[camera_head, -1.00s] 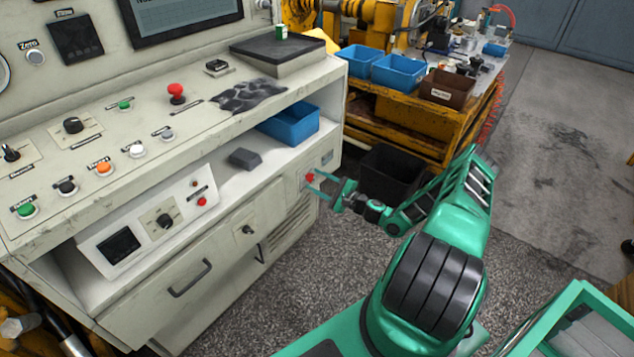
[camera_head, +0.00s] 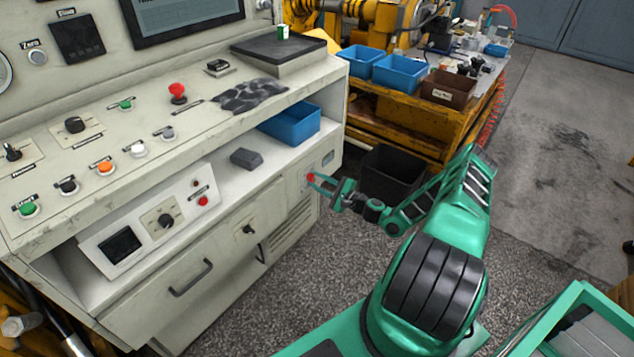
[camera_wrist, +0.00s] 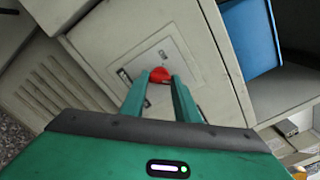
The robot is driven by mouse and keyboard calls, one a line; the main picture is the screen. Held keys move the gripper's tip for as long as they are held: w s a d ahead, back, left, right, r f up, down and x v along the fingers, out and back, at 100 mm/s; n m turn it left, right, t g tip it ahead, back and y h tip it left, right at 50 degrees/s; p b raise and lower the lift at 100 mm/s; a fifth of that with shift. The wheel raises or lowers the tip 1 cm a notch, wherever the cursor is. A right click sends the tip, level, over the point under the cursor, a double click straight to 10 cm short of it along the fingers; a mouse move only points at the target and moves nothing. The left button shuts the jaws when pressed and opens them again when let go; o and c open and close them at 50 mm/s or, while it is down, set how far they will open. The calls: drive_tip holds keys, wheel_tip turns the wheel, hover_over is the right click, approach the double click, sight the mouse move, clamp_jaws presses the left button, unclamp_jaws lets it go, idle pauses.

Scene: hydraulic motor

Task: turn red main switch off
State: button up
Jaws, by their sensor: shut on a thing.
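The red main switch (camera_head: 310,178) is on the right part of the grey console's front, below the shelf. In the wrist view the red switch (camera_wrist: 160,75) sits on a light square plate between my fingertips. My green gripper (camera_head: 316,180) reaches it from the right. Its two fingers (camera_wrist: 161,80) are shut on the switch knob, one on each side. The fingers hide part of the knob, and its exact turn angle is hard to tell.
A blue bin (camera_head: 291,125) and a dark grey block (camera_head: 245,158) lie on the console shelf above left. A black bin (camera_head: 392,172) stands on the floor behind my gripper. A yellow workbench (camera_head: 425,130) with blue bins is at the back.

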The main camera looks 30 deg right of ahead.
drive_tip(key=shift+s+f+n, duration=0.1)
drive_tip(key=shift+f+n, duration=0.05)
drive_tip(key=shift+n, duration=4.1)
drive_tip(key=shift+f+n, duration=0.1)
drive_tip(key=shift+n, duration=4.15)
drive_tip(key=o, duration=1)
drive_tip(key=shift+o, duration=0.2)
drive_tip(key=shift+r, duration=0.1)
